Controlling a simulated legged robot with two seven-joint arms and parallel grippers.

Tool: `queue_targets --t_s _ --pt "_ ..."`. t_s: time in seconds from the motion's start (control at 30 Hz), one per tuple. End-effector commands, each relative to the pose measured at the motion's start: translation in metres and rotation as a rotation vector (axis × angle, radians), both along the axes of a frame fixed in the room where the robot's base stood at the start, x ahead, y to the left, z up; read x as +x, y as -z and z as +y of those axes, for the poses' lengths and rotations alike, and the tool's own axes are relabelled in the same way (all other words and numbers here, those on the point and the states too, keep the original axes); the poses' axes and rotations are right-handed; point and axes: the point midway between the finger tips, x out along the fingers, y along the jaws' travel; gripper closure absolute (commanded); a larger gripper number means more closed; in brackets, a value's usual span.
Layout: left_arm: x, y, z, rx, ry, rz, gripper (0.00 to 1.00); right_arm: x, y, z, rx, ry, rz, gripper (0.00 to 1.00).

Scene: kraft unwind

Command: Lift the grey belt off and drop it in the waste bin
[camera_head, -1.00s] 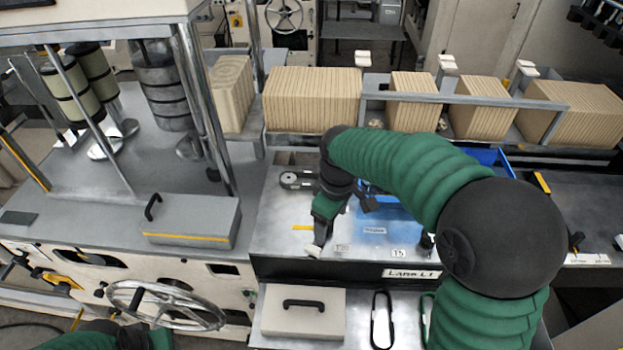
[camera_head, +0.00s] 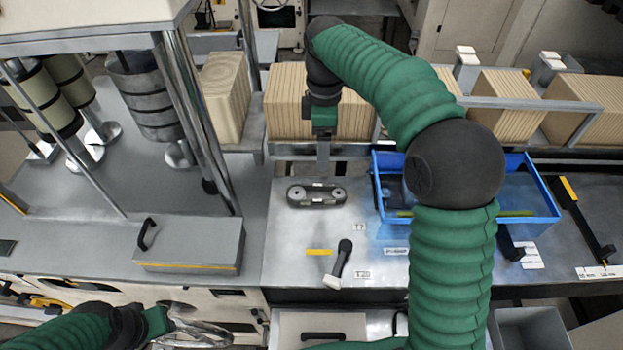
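The grey belt (camera_head: 300,206) is a dark loop around two small pulleys on the metal bench top, left of the blue crate. My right gripper (camera_head: 323,174) points down just behind and above the belt's far edge. Its fingers are seen edge-on, so I cannot tell their opening or whether they touch the belt. My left gripper (camera_head: 160,322) is low at the left, away from the belt, near the handwheel; its fingers are unclear. A grey open container (camera_head: 530,322) at the lower right may be the waste bin; it is partly cut off by the frame edge.
A black-handled tool with a white head (camera_head: 343,258) lies in front of the belt. A blue crate (camera_head: 548,195) stands to the right, partly behind my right arm. A grey box with a black handle (camera_head: 190,245) is at the left. Kraft stacks (camera_head: 290,105) line the back.

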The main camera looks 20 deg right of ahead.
Motion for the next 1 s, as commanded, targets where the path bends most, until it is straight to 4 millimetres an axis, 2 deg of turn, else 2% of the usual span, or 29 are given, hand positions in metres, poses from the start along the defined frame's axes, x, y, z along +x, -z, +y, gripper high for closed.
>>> queue_targets --t_s 0.07,0.17,0.4,0.5,0.67,0.83,0.9,1.0 --pt "0.0 -0.001 0.0 0.0 -0.001 0.0 0.64 0.001 0.002 0.003 -0.001 -0.003 0.002 0.24" --pt "0.0 0.0 0.0 0.0 -0.002 0.0 0.64 0.003 0.019 0.002 -0.001 -0.003 0.006 0.24" --pt "0.0 -0.004 0.001 0.0 -0.002 0.0 0.64 0.003 0.084 -0.004 0.006 -0.001 0.009 0.24" --pt "0.0 -0.005 0.0 0.0 -0.001 -0.001 0.64 0.003 0.104 -0.004 0.006 0.0 0.006 0.24" --pt "0.0 -0.008 0.0 0.0 -0.001 -0.001 0.64 0.003 0.12 -0.002 0.004 -0.002 0.003 0.24" --pt "0.0 -0.021 0.0 0.0 -0.001 -0.001 0.64 0.008 0.147 0.0 0.003 -0.002 0.009 0.24" --pt "0.0 -0.021 0.0 0.0 -0.001 -0.001 0.64 0.009 0.16 0.001 0.001 -0.003 0.006 0.24" --pt "0.0 -0.022 0.0 0.0 -0.001 -0.001 0.64 0.009 0.169 -0.001 0.0 -0.002 0.004 0.24"
